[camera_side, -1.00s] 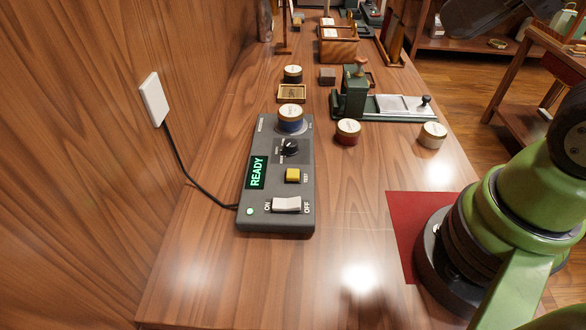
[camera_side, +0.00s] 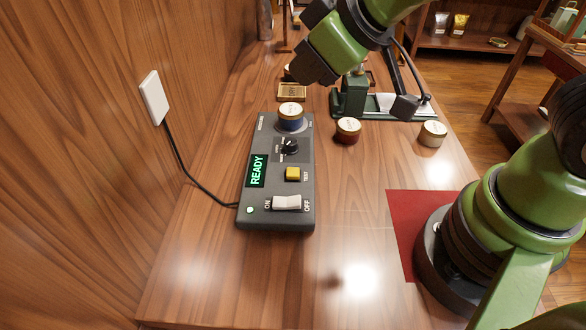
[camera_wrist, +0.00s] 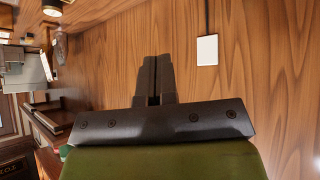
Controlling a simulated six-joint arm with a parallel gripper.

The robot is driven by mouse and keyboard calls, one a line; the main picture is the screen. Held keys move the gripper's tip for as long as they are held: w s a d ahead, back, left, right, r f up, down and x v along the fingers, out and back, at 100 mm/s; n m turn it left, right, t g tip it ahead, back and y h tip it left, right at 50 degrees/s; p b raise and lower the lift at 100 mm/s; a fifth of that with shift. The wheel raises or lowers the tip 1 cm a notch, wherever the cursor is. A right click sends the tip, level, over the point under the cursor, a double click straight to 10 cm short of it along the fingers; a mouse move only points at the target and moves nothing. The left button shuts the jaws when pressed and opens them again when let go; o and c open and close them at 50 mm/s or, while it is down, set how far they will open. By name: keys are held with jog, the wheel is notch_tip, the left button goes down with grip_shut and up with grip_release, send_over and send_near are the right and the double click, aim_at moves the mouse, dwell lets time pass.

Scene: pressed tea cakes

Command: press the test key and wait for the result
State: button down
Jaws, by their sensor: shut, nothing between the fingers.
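The grey tester (camera_side: 276,218) lies on the wooden bench. Its yellow test key (camera_side: 292,174) sits beside the word TEST. The display (camera_side: 257,171) reads READY in green. A black knob (camera_side: 290,146) and a white ON/OFF switch (camera_side: 287,203) are on the top. A small green light (camera_side: 250,210) glows. My gripper is shut and empty, raised beyond the tester's far end; its fingers (camera_wrist: 157,62) show together in the wrist view, which does not show the key.
A cable runs from the tester to a white wall plate (camera_side: 155,98). The bench front is clear; a red mat (camera_side: 405,210) lies near my base.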

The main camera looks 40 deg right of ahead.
aim_at(292, 173)
notch_tip(292, 173, down, 7)
jog(key=w+a+n+t+h, duration=0.1)
jog(key=w+n+h, duration=0.1)
jog(key=n, duration=0.2)
jog(key=shift+f, duration=0.2)
jog(key=shift+a+f, duration=0.1)
jog(key=shift+f, duration=4.3)
jog(key=shift+f, duration=0.1)
jog(key=shift+f, duration=0.3)
jog(key=shift+f, duration=0.45)
jog(key=shift+r, duration=0.9)
